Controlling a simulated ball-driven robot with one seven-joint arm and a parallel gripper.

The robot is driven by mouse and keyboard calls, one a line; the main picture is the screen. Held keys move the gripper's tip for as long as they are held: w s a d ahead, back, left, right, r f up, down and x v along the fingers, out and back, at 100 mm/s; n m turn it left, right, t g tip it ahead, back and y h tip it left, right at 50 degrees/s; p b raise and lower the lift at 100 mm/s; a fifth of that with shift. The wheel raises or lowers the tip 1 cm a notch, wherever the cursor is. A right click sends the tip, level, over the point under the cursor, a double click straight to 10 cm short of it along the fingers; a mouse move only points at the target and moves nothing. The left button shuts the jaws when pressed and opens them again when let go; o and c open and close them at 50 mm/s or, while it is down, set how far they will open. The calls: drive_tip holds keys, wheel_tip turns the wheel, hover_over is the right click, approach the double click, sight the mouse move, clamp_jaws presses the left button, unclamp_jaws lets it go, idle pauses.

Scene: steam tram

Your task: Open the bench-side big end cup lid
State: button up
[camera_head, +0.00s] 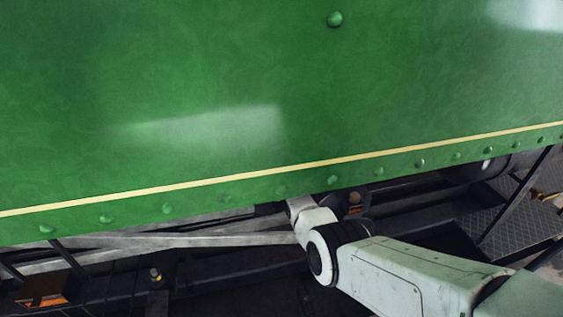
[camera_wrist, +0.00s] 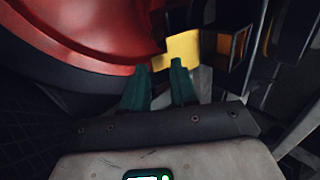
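In the wrist view, my gripper (camera_wrist: 161,68) shows two dark green fingers with a gap between them and nothing clearly held. Just beyond the fingertips is a yellow brass piece (camera_wrist: 183,47), which may be part of the big end. I cannot make out a cup or its lid as a separate shape, nor tell whether the fingertips touch the brass. In the head view my arm reaches under the green side panel (camera_head: 200,80), and its gripper is hidden there.
A large red curved part (camera_wrist: 85,35), like a wheel, fills the wrist view's upper left. A dark box with an orange face (camera_wrist: 234,46) sits right of the brass. In the head view, grey rods (camera_head: 200,240) run under the panel, and a chequered step (camera_head: 520,228) is at right.

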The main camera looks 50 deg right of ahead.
drive_tip(key=shift+s, duration=0.1)
drive_tip(key=s+a+r+p, duration=0.1)
drive_tip(key=s+a+p, duration=0.1)
drive_tip(key=s+a, duration=0.1)
drive_tip(key=s+a+r+p, duration=0.1)
drive_tip(key=s+a+p, duration=0.1)
drive_tip(key=s, duration=0.3)
drive_tip(key=s+a+r+p, duration=0.1)
drive_tip(key=s+a+p, duration=0.1)
drive_tip(key=s, duration=0.3)
drive_tip(key=shift+s+a, duration=0.1)
drive_tip(key=shift+a, duration=0.75)
